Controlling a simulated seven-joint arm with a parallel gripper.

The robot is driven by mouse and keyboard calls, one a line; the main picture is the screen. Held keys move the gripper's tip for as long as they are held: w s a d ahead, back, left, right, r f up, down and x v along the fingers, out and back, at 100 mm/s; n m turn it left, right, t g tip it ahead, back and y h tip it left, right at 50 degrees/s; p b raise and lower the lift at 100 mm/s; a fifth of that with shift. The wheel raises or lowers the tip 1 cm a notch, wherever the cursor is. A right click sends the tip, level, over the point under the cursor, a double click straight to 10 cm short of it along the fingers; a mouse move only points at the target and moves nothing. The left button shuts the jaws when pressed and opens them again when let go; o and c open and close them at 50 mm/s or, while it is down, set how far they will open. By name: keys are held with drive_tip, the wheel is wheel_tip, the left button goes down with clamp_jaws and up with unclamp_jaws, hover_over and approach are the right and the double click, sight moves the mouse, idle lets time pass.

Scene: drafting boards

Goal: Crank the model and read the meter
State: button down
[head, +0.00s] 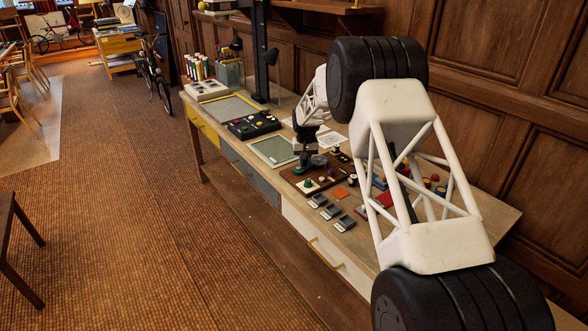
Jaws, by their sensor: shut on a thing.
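The model appears to be the brown board (326,182) on the workbench, with small parts on it, among them a green knob and a greyish round piece (319,161). My gripper (302,167) points down at the board's left part, beside the round piece. It is shut on a small part there, most likely the crank handle. The grip itself is too small and dark to see clearly. I cannot make out a meter face or a reading. My large white and black arm covers the right part of the bench.
Several small grey trays (332,212) lie along the bench's front edge, near an orange square (341,193). A green mat (273,151), a black box with coloured knobs (254,124) and a yellow-framed board (229,107) lie to the left. A dark post (261,60) rises behind.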

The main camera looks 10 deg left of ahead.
drive_tip(key=c, duration=1)
unclamp_jaws()
drive_tip(key=shift+c, duration=0.2)
drive_tip(key=shift+r, duration=0.1)
drive_tip(key=shift+r, duration=3.4)
drive_tip(key=shift+r, duration=0.1)
